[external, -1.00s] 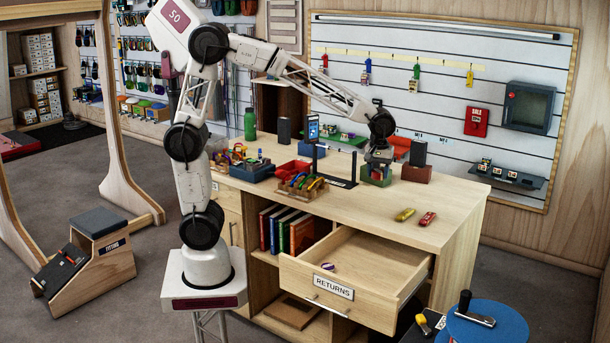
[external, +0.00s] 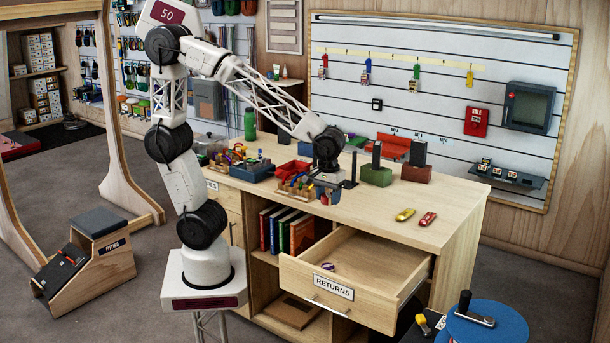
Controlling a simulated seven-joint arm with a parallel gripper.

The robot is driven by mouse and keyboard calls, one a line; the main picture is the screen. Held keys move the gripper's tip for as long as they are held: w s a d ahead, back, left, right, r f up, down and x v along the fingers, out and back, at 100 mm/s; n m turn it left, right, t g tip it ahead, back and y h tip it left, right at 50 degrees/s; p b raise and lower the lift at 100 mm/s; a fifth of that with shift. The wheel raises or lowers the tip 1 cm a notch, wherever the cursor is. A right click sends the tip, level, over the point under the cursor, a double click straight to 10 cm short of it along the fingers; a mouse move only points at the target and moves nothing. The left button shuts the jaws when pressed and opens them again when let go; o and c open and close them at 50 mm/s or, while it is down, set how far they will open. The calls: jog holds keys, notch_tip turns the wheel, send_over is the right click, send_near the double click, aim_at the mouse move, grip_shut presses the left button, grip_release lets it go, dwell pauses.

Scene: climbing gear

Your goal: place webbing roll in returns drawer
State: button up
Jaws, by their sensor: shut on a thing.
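My gripper (external: 325,188) is at the front of the wooden counter, just right of the crate of coloured pieces. It is shut on a small bluish thing (external: 329,197), apparently the webbing roll; the fingers hide much of it. The returns drawer (external: 317,286), with a white RETURNS label, is pulled open below the counter's front edge. It lies below and in front of my gripper.
The wooden crate (external: 297,187) and a red tray (external: 293,169) sit left of my gripper. Green (external: 376,176) and dark red (external: 416,174) blocks stand to the right. A yellow piece (external: 405,214) and a red piece (external: 427,218) lie at the counter's right. Most of the drawer floor is clear.

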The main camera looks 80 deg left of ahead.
jog(key=shift+s+d+f, duration=0.1)
jog(key=shift+s+d, duration=0.05)
jog(key=shift+s, duration=0.3)
jog(key=shift+s+d+f, duration=0.1)
jog(key=shift+s, duration=0.35)
notch_tip(320, 180, down, 25)
jog(key=shift+s+r, duration=0.1)
send_over(365, 281)
jog(key=s+d, duration=0.1)
jog(key=d, duration=0.3)
jog(key=shift+a+f, duration=0.25)
jog(key=shift+f, duration=0.5)
jog(key=shift+f, duration=0.1)
jog(key=shift+f, duration=1.65)
jog(key=shift+f, duration=0.15)
